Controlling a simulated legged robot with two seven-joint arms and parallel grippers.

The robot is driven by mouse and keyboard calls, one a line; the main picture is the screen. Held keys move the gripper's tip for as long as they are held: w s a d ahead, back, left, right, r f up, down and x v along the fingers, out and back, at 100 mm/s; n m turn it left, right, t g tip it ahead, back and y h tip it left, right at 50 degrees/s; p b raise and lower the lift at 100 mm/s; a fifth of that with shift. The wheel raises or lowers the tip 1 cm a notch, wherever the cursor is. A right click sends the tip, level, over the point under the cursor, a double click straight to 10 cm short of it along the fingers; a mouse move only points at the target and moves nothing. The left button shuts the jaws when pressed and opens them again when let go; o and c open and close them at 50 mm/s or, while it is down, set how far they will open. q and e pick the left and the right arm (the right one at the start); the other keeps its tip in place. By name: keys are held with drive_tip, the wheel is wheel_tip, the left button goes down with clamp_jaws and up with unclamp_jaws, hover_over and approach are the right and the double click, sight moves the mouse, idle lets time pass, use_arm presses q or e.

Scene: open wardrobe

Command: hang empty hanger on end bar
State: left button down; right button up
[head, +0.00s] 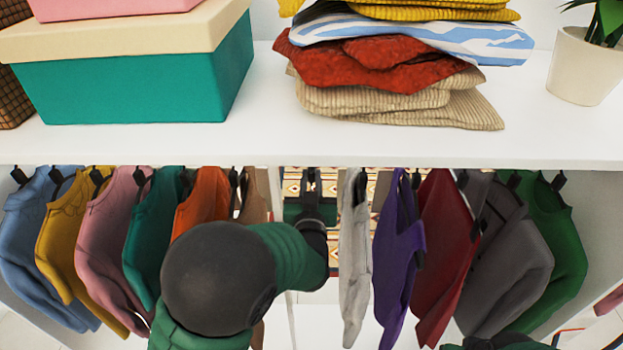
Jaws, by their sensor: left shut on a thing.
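My left arm comes in from the bottom left, and its green and black forearm reaches into the gap in the hanging clothes. My left gripper (311,184) is at the far end of that gap, just under the shelf's front edge. It is shut on a thin dark thing, taken as the empty hanger, whose shape is mostly hidden by the gripper and the shelf. The end bar is not visible; the shelf covers the place where the hanger hooks meet a rail. My right gripper is not clearly in view; only a dark and green part of me shows at the bottom right.
A white shelf (270,145) crosses above, bearing a teal box (130,85), folded clothes (390,75) and a potted plant (585,65). An orange garment (203,195) and others hang left of the gap. A light grey garment (354,250) and a purple one (397,245) hang close on its right.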

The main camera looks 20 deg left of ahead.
use_arm(q)
drive_tip(key=shift+a+r, duration=0.1)
drive_tip(key=shift+a+r+p, duration=0.25)
drive_tip(key=shift+r+p, duration=0.35)
drive_tip(key=shift+r, duration=0.1)
drive_tip(key=shift+d+r+p, duration=0.2)
drive_tip(key=shift+r+p, duration=0.6)
drive_tip(key=shift+r, duration=0.4)
drive_tip(key=shift+r, duration=0.1)
drive_tip(key=shift+a+f+b, duration=0.1)
drive_tip(key=shift+f+b, duration=1.85)
drive_tip(key=shift+f, duration=0.2)
drive_tip(key=c, duration=1.3)
unclamp_jaws()
drive_tip(key=shift+o, duration=0.2)
